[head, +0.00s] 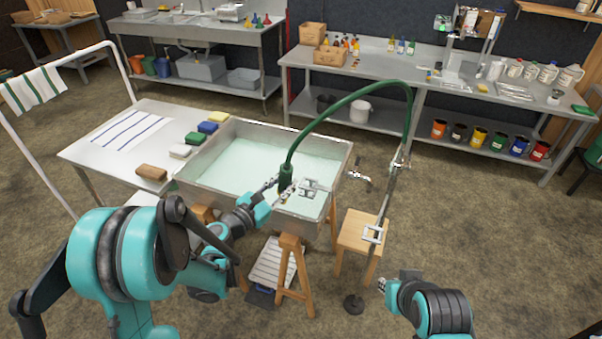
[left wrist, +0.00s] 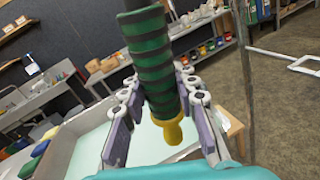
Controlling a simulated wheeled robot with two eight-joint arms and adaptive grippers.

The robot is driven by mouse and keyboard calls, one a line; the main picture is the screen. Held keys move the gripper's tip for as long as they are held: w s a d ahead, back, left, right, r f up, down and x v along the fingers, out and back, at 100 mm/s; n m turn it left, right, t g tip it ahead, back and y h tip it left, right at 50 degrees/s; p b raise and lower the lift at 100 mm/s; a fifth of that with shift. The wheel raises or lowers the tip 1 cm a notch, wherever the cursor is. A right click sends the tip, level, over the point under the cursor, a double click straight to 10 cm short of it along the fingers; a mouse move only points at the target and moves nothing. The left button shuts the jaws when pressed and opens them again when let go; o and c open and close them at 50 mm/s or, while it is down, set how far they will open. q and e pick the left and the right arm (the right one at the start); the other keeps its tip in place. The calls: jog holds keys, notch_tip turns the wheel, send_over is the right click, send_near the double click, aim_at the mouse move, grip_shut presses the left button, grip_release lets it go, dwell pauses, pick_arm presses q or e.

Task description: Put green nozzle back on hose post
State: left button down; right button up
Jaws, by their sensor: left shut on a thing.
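The green nozzle (head: 286,178) hangs from the green hose (head: 345,99) above the near right part of the steel basin. My left gripper (head: 281,188) is shut on it. In the left wrist view the nozzle (left wrist: 151,62) has dark bands and a yellow tip (left wrist: 172,130) pointing down, between my gripper's pads. The grey hose post (head: 387,203) stands on a dark round foot to the right, apart from the nozzle. A pale square bracket (head: 373,234) sits on the post. My right gripper (head: 382,286) is low at the right, away from the post; its fingers are unclear.
The basin (head: 337,185) of pale green liquid stands on wooden trestles. A wooden stool (head: 358,236) is beside the post. Coloured blocks (head: 207,127) lie on the table left of the basin. Floor at the right is clear.

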aim_at(281, 187)
pick_arm(q)
jog(key=v, duration=0.4)
jog(key=shift+s+a+r+n+g, duration=0.2)
jog(key=shift+s+n+g, duration=0.1)
jog(key=shift+n, duration=0.4)
jog(key=shift+f+n+y+p, duration=0.1)
jog(key=shift+n+y+p, duration=0.2)
jog(key=shift+n, duration=0.2)
